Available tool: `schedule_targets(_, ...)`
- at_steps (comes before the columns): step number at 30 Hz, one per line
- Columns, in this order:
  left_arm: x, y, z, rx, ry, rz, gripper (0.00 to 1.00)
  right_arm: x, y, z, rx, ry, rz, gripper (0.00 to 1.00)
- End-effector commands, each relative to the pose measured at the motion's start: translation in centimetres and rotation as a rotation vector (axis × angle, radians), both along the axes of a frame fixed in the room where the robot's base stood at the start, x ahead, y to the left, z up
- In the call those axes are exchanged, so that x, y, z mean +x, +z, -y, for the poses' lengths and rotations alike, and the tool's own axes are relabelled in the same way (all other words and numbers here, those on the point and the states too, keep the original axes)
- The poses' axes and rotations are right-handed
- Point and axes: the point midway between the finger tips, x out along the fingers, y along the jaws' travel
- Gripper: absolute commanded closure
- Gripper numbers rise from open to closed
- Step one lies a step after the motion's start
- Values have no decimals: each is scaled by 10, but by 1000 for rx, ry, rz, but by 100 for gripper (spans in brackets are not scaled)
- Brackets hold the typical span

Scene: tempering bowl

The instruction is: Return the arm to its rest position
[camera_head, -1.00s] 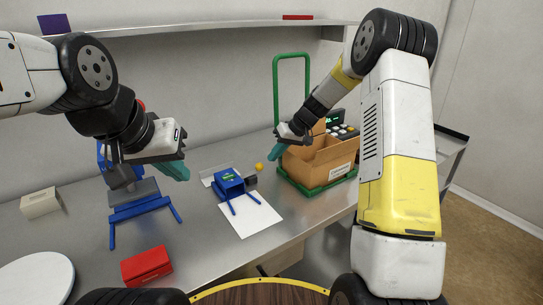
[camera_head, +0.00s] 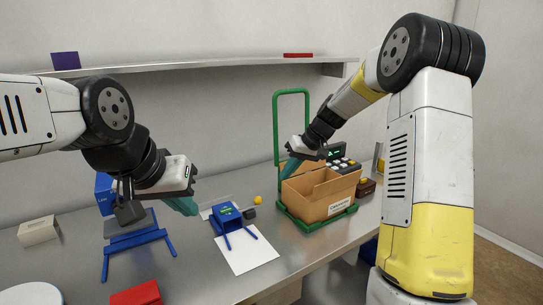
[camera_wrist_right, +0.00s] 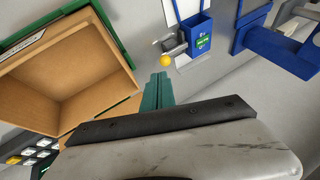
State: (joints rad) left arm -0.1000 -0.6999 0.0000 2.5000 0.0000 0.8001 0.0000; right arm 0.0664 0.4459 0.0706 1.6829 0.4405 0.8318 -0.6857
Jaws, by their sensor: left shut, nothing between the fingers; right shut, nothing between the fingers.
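My left gripper (camera_head: 182,206) is shut and empty, with teal fingers pointing down to the right. It hangs above the bench, between a blue stand and a small blue box. My right gripper (camera_head: 289,170) is shut and empty at the upper left edge of an open cardboard box (camera_head: 335,194). In the right wrist view its teal fingers (camera_wrist_right: 158,90) are together, beside the cardboard box (camera_wrist_right: 65,75). I cannot tell whether they touch the box.
The cardboard box stands on a green trolley (camera_head: 295,222). A blue box (camera_head: 227,217) sits by a white sheet (camera_head: 245,257), with a yellow ball (camera_head: 258,199) near it. A blue stand (camera_head: 135,240), red box (camera_head: 136,294) and white box (camera_head: 38,231) are left. A shelf (camera_head: 200,69) runs above.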

Motion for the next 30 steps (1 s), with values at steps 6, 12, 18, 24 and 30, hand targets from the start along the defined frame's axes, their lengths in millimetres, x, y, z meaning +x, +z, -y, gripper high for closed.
schedule_targets(6, 0, 0, 0, 0, 0, 0, 100, -86, 73, 16, -80, -85, 39, 100)
schedule_targets(12, 0, 0, 0, 0, 0, 0, 100, -172, 109, 34, -134, -188, 80, 100)
schedule_targets(18, 0, 0, 0, 0, 0, 0, 100, -256, 117, 52, -163, -296, 131, 100)
schedule_targets(24, 0, 0, 0, 0, 0, 0, 100, -309, 107, 64, -170, -375, 169, 100)
schedule_targets(30, 0, 0, 0, 0, 0, 0, 100, -324, 101, 68, -170, -403, 180, 100)
